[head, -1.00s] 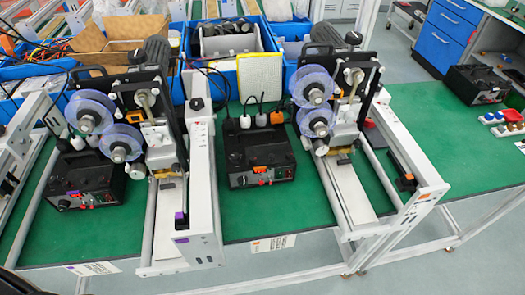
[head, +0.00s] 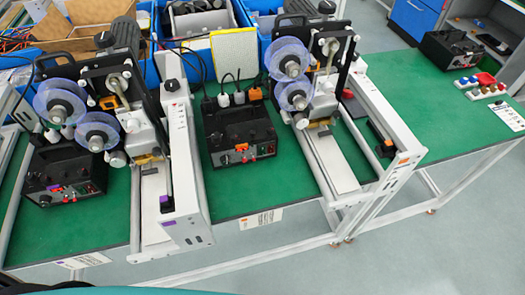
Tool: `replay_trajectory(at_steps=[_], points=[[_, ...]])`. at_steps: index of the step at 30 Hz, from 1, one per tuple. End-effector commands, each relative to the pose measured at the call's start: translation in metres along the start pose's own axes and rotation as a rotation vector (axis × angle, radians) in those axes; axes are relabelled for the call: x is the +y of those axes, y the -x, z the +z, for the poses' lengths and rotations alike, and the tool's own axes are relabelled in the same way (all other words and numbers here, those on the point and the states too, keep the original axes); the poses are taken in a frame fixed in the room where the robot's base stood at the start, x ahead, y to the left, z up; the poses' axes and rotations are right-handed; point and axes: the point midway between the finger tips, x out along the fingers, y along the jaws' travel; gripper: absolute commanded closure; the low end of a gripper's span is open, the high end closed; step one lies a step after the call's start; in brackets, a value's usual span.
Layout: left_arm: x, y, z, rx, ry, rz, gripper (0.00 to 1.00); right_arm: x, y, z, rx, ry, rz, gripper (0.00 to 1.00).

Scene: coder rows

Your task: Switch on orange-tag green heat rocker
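A black control box (head: 238,138) with a small orange tag (head: 241,147) on its front stands on the green bench, between the two coder machines. Its front panel carries several small coloured controls, with red and green spots; the green heat rocker is too small to pick out or read as on or off. A similar black box (head: 65,168) with a purple tag stands at the left. The right coder machine (head: 310,90) has an orange mark (head: 404,158) on its frame end. Neither of my grippers is in view.
The left coder machine's white rail (head: 184,165) runs close along the left of the orange-tag box. Cables and plugs (head: 238,97) rise behind the box. Blue bins (head: 205,20) stand at the back. The green bench (head: 240,190) is clear before the box.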

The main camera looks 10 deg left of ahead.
Motion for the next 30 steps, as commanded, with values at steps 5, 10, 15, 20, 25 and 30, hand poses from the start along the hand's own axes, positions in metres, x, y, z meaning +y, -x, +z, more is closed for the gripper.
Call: replay_trajectory(at_steps=[5,10,15,20,25,30], points=[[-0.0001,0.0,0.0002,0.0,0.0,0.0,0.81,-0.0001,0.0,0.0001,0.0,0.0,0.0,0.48],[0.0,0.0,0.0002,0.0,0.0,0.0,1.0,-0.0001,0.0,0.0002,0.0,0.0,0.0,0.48],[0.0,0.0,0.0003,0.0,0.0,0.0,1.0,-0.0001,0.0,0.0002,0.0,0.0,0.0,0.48],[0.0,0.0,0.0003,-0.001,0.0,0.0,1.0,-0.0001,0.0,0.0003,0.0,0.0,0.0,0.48],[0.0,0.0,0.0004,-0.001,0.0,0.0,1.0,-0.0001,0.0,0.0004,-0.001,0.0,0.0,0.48],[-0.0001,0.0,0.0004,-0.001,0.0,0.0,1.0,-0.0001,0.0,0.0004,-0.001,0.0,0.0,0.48]])
